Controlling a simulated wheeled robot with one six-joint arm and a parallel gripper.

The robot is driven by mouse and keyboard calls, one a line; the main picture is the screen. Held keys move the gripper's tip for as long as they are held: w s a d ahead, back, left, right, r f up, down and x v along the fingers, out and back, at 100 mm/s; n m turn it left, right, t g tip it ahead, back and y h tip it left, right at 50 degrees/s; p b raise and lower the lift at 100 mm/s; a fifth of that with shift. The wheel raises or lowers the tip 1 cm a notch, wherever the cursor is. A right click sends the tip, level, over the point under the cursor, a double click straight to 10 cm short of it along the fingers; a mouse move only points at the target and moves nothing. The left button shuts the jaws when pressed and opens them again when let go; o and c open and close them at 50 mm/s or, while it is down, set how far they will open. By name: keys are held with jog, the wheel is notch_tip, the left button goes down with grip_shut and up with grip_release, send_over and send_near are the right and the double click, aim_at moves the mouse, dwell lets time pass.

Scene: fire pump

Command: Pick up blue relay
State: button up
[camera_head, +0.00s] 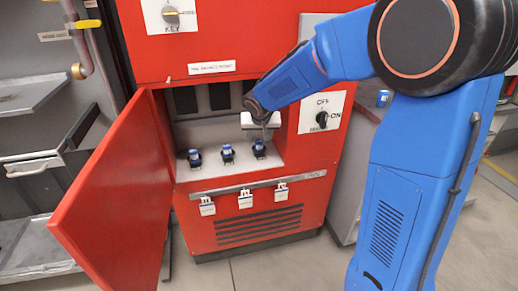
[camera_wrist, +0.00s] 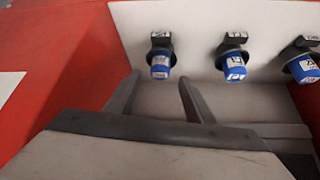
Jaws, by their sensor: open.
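Three blue relays sit in dark sockets on a pale shelf (camera_head: 222,172) inside the open red cabinet: a left one (camera_head: 195,155), a middle one (camera_head: 227,150) and a right one (camera_head: 259,146). My gripper (camera_head: 264,132) is inside the opening, just above the right relay. In the wrist view my gripper (camera_wrist: 159,82) is open and empty, its two fingers apart. One blue relay (camera_wrist: 160,66) shows just beyond the gap between the fingertips. Two more relays, one near the middle (camera_wrist: 234,66) and one at the right edge (camera_wrist: 303,68), stand clear of the fingers.
The cabinet's red door (camera_head: 115,200) stands open on the left. Another small blue object (camera_head: 383,98) stands on a grey surface at right. White tags (camera_head: 245,200) hang below the shelf.

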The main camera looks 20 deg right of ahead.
aim_at(259, 148)
jog(key=shift+x, duration=1.5)
jog(key=shift+s, duration=0.1)
jog(key=c, duration=1.2)
jog(key=shift+o, duration=0.2)
